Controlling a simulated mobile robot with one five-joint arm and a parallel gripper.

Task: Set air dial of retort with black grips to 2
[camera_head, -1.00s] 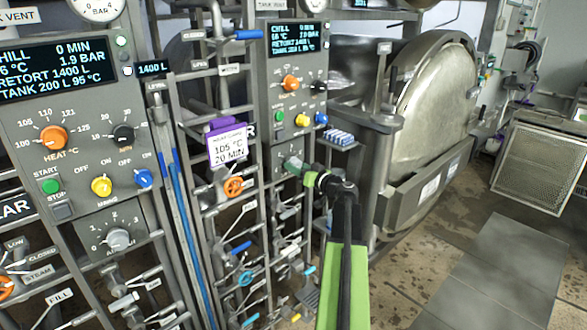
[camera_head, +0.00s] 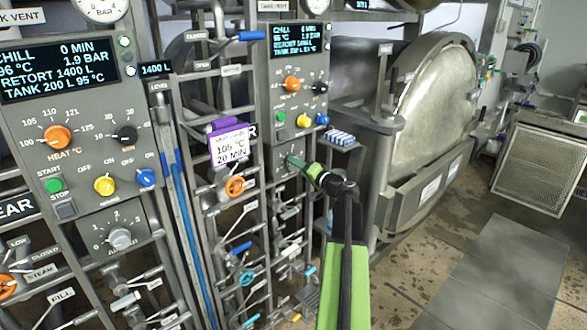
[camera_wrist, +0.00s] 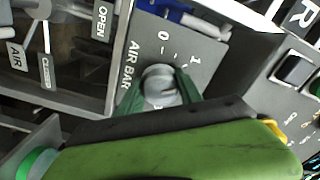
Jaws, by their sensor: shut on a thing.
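In the wrist view the grey air dial (camera_wrist: 160,84) sits on a grey panel lettered AIR BAR, with 0 and 1 readable on its scale. The green fingers of my gripper (camera_wrist: 158,92) are on both sides of the dial and shut on it. My gripper's body covers the lower part of the scale, and I cannot tell which number the dial points to. In the head view my gripper (camera_head: 294,162) reaches the lower box of the far panel (camera_head: 262,100) and hides this dial. Black grips cannot be made out.
The near panel (camera_head: 30,130) has its own grey air dial (camera_head: 120,238). Between the panels are pipes, valves, and a white card (camera_head: 230,146) reading 105 °C, 20 MIN. A round retort door (camera_head: 436,110) stands right of my arm.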

